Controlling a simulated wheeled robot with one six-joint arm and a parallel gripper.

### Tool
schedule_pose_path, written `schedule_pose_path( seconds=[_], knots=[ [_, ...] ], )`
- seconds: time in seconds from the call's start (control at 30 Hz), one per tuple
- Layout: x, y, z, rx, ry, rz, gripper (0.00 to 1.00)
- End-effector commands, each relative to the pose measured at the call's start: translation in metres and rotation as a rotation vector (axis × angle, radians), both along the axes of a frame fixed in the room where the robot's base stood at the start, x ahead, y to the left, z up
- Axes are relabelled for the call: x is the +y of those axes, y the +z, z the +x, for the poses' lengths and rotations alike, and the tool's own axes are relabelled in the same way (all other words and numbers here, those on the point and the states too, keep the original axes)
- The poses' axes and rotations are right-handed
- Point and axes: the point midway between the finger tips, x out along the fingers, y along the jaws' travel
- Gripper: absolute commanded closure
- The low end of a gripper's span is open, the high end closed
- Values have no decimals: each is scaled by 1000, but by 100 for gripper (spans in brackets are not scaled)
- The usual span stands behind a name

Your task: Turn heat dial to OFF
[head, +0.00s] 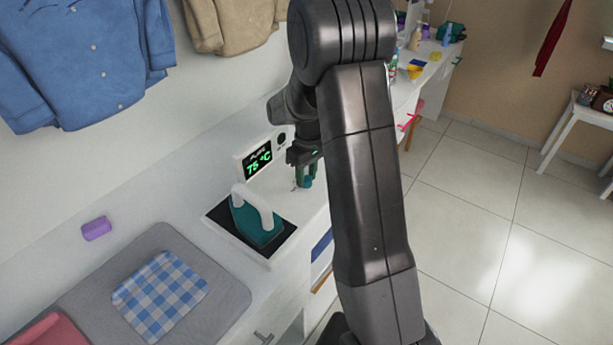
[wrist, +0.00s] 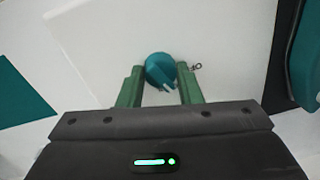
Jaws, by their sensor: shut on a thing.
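The heat dial (wrist: 160,68) is a round teal knob with a white pointer mark, on a white surface in the wrist view. Its mark points down and slightly right in that picture. A small dark label (wrist: 196,67) shows to its right, too small to read surely. My gripper (wrist: 160,84) has its green fingers on either side of the dial and is shut on it. In the head view my gripper (head: 306,178) reaches down to the white counter beside the display (head: 258,161), which reads 75 °C in green. My arm hides part of this area.
A teal iron (head: 254,222) with a white handle stands on a dark plate left of my gripper. A blue checked cloth (head: 160,292) lies on a grey mat (head: 225,290). A purple block (head: 96,228) lies behind the mat. Shirts (head: 85,60) hang above.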

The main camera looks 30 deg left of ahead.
Motion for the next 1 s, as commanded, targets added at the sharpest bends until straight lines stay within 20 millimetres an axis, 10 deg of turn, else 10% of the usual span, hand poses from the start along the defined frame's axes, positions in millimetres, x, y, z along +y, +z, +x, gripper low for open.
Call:
schedule_pose_path(
  seconds=[1.0],
  knots=[
    [2,1,0,-3,785,2,91]
  ],
)
